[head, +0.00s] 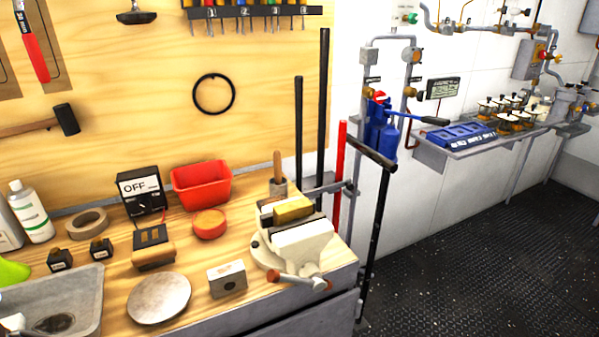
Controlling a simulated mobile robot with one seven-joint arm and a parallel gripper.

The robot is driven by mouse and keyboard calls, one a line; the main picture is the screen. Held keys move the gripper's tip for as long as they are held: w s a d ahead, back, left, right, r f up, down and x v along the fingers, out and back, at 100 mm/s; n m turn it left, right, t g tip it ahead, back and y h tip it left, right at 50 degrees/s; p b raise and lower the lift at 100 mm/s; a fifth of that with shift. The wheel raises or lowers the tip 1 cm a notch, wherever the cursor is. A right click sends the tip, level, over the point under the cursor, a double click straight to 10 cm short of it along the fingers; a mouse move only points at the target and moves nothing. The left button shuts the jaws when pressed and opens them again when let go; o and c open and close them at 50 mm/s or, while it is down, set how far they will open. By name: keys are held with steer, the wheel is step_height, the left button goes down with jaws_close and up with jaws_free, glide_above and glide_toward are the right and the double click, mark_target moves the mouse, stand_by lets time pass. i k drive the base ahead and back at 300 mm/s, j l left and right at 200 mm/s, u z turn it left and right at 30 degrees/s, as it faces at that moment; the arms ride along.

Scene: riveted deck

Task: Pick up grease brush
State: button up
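A wooden handle (278,163) stands upright in a small grey pot (278,187) behind the vise at the right end of the wooden bench. It looks like the grease brush; its lower end is hidden in the pot. The cream vise (300,246) stands just in front of the pot, with a yellowish block (293,210) at its jaws. My gripper is not in view.
The bench (205,265) also holds a red bin (201,184), a round red tin (210,224), a metal disc (159,298), a steel block (227,278) and a grey sink tray (85,290). Tall black bars (323,110) rise behind the pot. Open dark floor (470,265) lies right.

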mark_target(276, 155)
steer(key=i+l, duration=0.2)
steer(key=l, duration=0.2)
steer(key=i+l, duration=0.2)
steer(key=l, duration=0.2)
steer(key=i+l, duration=0.2)
steer(key=l, duration=0.2)
steer(key=i+l+z, duration=0.1)
steer(key=l, duration=0.3)
steer(key=i, duration=0.1)
